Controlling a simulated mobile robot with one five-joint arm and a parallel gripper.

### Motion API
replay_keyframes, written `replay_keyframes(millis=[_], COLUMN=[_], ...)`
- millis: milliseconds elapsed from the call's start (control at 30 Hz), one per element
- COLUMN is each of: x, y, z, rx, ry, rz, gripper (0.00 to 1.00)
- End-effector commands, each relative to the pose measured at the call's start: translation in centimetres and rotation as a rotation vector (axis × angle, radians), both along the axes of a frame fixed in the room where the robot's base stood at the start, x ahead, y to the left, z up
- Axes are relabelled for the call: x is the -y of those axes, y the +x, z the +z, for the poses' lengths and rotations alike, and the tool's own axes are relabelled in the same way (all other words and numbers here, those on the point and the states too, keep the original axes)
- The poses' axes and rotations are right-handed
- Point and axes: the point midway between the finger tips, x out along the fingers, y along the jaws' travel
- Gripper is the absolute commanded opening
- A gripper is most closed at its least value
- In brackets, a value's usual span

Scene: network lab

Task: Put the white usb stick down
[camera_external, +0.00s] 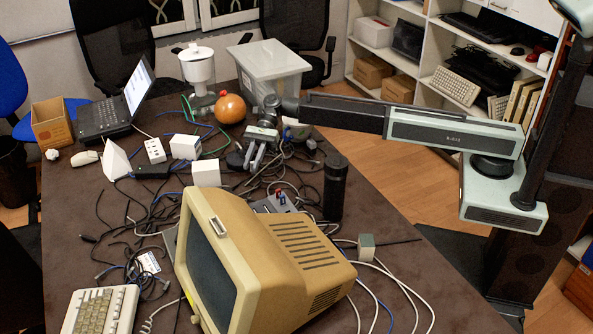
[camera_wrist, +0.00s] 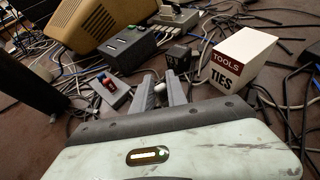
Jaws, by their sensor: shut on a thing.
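My gripper (camera_external: 254,158) hangs over the middle of the cluttered table in the external view, fingers pointing down. In the wrist view its two fingers (camera_wrist: 160,92) are close together, with a small pale piece (camera_wrist: 160,88) between them. This appears to be the white usb stick, held in the jaws; most of it is hidden by the fingers. I cannot make out the stick in the external view. I cannot tell the exact height of the fingertips above the table.
A white TOOLS/TIES box (camera_wrist: 239,58) stands right of the fingers. A small dark cube (camera_wrist: 178,57), a grey box with ports (camera_wrist: 130,47) and a red-and-blue switch piece (camera_wrist: 108,86) are near. A black cylinder (camera_external: 335,187) and beige monitor (camera_external: 262,262) stand nearby; cables cover the tabletop.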

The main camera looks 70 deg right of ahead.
Motion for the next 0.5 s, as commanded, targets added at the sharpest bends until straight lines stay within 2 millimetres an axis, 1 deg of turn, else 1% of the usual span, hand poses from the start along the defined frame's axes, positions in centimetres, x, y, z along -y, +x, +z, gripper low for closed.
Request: replay_keyframes(millis=[33, 100, 200, 233, 500], x=[-0.2, -0.2, -0.2, -0.2, -0.2], y=[0.7, 0.6, 0.5, 0.5, 0.5], z=[-0.1, -1.9, -3.7, -4.0, -3.6], rx=[0.000, 0.000, 0.000, 0.000, -0.001], ry=[0.000, 0.000, 0.000, 0.000, 0.000], rz=[0.000, 0.000, 0.000, 0.000, 0.001], gripper=[0.00, 0.00, 0.00, 0.00, 0.00])
